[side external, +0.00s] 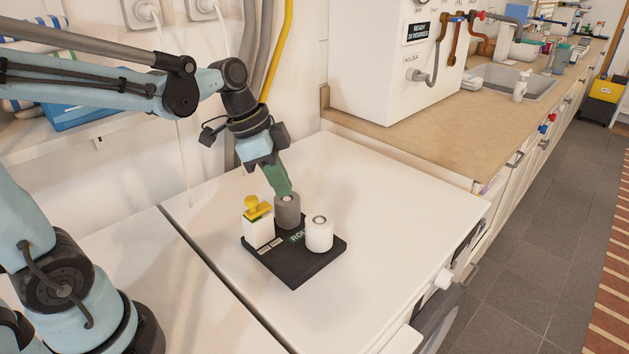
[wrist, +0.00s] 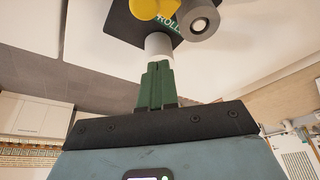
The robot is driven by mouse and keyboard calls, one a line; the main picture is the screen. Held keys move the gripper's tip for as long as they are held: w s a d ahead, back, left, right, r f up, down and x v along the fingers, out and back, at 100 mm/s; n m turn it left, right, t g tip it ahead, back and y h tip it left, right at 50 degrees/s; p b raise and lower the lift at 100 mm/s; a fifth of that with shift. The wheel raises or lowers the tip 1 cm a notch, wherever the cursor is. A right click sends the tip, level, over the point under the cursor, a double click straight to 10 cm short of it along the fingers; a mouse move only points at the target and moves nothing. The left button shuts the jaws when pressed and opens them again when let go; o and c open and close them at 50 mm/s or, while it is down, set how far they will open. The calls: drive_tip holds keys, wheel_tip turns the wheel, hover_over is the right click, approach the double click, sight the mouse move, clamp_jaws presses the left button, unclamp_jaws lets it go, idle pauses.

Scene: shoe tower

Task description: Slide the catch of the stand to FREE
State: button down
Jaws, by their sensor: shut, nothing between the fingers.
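The stand (side external: 296,269) is a dark square plate on the white worktop, with part of a green word on it. On its left is a white block with a yellow knob (side external: 256,207) on top. Which part is the catch, and its position, I cannot tell. A grey cylinder (side external: 287,212) stands at the back and a white cylinder (side external: 319,233) at the right. My gripper (side external: 290,193) has green fingers, shut and empty. They point down, with tips at the top of the grey cylinder in the side view; contact is unclear. The wrist view shows the fingers (wrist: 158,66) together.
Small pale labels (side external: 269,245) on the plate are unreadable. The white worktop (side external: 385,225) is clear right of the stand. A gap runs along its left edge. A large white cabinet (side external: 385,70) stands behind on a brown counter. Hoses run down the back wall.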

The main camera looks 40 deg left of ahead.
sight(255, 201)
drive_tip(key=shift+s+a+f, duration=0.35)
drive_tip(key=shift+s+a, duration=0.3)
drive_tip(key=shift+s+a+f, duration=0.35)
drive_tip(key=shift+s+a, duration=0.3)
drive_tip(key=shift+s, duration=0.1)
drive_tip(key=shift+s+a+f, duration=0.1)
drive_tip(key=shift+s+a, duration=0.1)
drive_tip(key=shift+s, duration=0.25)
drive_tip(key=shift+s+a+f, duration=0.1)
drive_tip(key=shift+s+a, duration=0.05)
drive_tip(key=shift+s, duration=0.25)
drive_tip(key=w+d, duration=0.3)
drive_tip(key=v, duration=1.1)
drive_tip(key=shift+d, duration=0.2)
